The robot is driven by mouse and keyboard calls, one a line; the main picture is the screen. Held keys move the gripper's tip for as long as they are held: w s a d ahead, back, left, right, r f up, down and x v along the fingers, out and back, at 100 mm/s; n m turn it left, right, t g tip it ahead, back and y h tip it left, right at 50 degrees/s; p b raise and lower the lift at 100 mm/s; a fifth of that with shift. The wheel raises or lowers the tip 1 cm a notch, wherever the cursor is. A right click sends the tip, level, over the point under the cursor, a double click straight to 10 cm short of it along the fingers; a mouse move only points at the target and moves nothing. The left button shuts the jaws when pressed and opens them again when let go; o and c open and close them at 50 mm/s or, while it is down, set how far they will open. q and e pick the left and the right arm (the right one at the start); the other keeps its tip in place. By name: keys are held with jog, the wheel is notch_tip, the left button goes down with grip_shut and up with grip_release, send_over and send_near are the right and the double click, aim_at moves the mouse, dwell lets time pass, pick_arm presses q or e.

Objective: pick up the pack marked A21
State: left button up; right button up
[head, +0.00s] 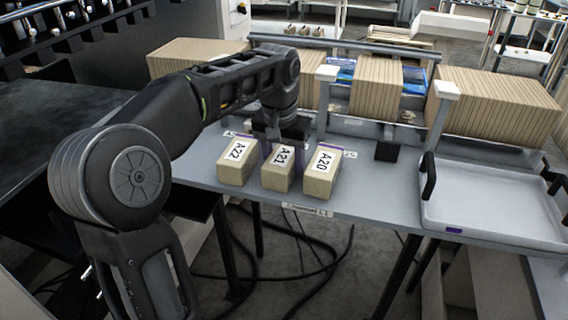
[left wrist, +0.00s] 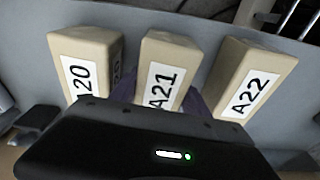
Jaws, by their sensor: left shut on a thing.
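The pack marked A21 (head: 279,172) is a tan block with a white label, standing on the grey table between two similar packs. The pack A22 (head: 238,162) is on its left and the pack A20 (head: 322,172) on its right. My left gripper (head: 281,148) is over A21 from above, shut on it, with its purple-edged fingers at the pack's sides. In the left wrist view A21 (left wrist: 165,75) sits in the middle, its lower part hidden by the gripper body. I cannot tell any gap between A21 and the table. My right gripper is not in view.
A white tray (head: 490,232) with black handles is on the right of the table (head: 375,200). Cables lie on the floor below the front edge.

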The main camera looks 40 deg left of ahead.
aim_at(284, 155)
pick_arm(q)
jog(key=c, duration=0.3)
jog(key=shift+r, duration=0.1)
jog(key=shift+r, duration=0.35)
jog(key=r, duration=0.1)
jog(key=r+b, duration=0.1)
jog(key=shift+s+d+r, duration=0.1)
jog(key=shift+s+r, duration=0.15)
jog(key=shift+r, duration=0.05)
jog(key=shift+s+d+p, duration=0.15)
jog(key=shift+s+d, duration=0.8)
jog(key=shift+s, duration=1.8)
jog(key=shift+s+d+p, duration=0.15)
jog(key=shift+s+d, duration=0.8)
jog(key=shift+s, duration=1.8)
jog(key=shift+s+d+p, duration=0.15)
jog(key=shift+s+d, duration=0.8)
jog(key=shift+s, duration=1.8)
